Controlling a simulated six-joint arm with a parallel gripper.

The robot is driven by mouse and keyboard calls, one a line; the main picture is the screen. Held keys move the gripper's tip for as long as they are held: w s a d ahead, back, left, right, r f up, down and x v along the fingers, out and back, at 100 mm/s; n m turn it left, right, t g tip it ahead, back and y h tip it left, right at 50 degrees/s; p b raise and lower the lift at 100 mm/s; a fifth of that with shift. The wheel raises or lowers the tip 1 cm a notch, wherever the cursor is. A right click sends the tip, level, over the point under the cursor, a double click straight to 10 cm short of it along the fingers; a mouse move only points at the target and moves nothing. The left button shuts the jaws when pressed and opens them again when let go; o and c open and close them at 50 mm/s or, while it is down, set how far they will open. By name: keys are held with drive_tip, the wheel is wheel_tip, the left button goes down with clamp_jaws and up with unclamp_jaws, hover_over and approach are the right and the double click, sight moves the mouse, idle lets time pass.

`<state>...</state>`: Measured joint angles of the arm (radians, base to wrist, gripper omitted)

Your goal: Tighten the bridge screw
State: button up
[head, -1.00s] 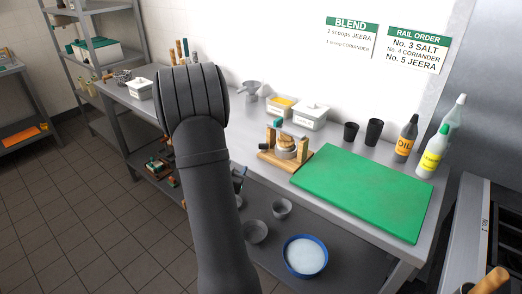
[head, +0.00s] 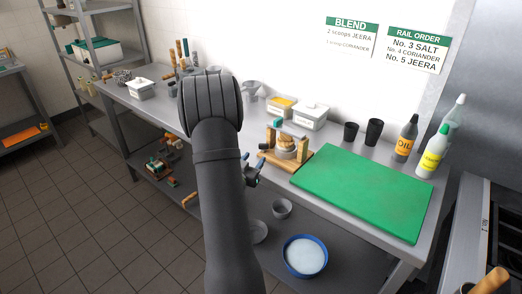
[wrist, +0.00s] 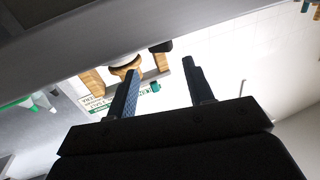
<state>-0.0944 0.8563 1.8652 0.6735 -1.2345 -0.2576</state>
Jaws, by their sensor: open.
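A small wooden frame (head: 299,147) with two uprights stands on the steel bench, just left of the green board. A round tan-topped grey pot (head: 286,146) sits between the uprights. A dark knob (head: 264,146) shows at its left side; I cannot tell whether this is the bridge screw. My gripper (head: 254,172) is in front of and left of the frame, near the bench's front edge, partly hidden by my arm. In the wrist view my gripper (wrist: 160,68) is open, with nothing between its fingers. The wooden frame (wrist: 93,82) shows beyond the left finger there.
The green board (head: 365,192) fills the bench's right part. Bottles (head: 405,138), dark cups (head: 373,132) and white tubs (head: 311,116) stand behind. A blue-rimmed bowl (head: 305,257) and a grey bowl (head: 282,208) are on the lower shelf.

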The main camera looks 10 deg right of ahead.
sight(260, 147)
drive_tip(key=x, duration=0.7)
drive_tip(key=c, duration=0.7)
drive_tip(key=shift+a+h, duration=0.1)
drive_tip(key=shift+h, duration=0.2)
drive_tip(key=shift+w+a+m+g+h, duration=0.1)
drive_tip(key=shift+w+m+g+h, duration=0.05)
drive_tip(key=shift+m+g+h, duration=0.7)
drive_tip(key=shift+w+a+m+g+h, duration=0.15)
drive_tip(key=shift+m+g+h, duration=0.6)
drive_tip(key=shift+h, duration=0.1)
drive_tip(key=shift+w+a+m+g+h, duration=0.1)
drive_tip(key=shift+w+m+g+h, duration=0.05)
drive_tip(key=shift+m+g+h, duration=1.2)
drive_tip(key=shift+r+g, duration=0.1)
drive_tip(key=shift+g, duration=0.15)
drive_tip(key=o, duration=0.7)
